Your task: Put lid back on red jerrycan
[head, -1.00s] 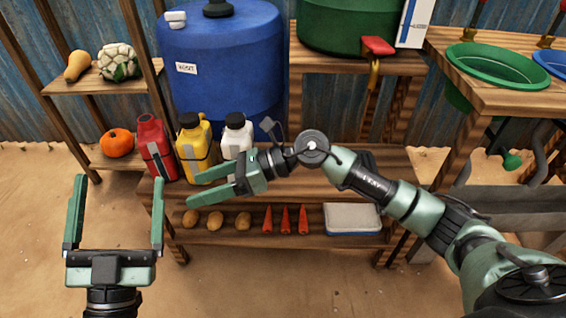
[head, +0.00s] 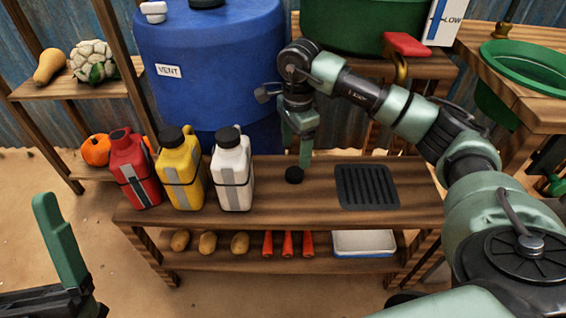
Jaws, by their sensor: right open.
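The red jerrycan (head: 147,178) stands upright at the left end of the wooden bench. Its top shows a dark round spot; I cannot tell its detail. A small black lid (head: 294,175) lies on the bench, right of the white jerrycan. My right gripper (head: 305,160) points down directly over the lid, its jaws open and seen nearly edge-on. I cannot tell whether a finger touches the lid. My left gripper (head: 62,240) is low at the left edge, away from the bench; one finger shows, standing apart, and the other is out of frame.
Yellow (head: 182,175) and white (head: 232,172) jerrycans with black lids stand beside the red one. A black ribbed mat (head: 366,187) lies on the right of the bench. The blue tank (head: 215,75) rises behind. The lower shelf holds potatoes, carrots and a white tray (head: 363,243).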

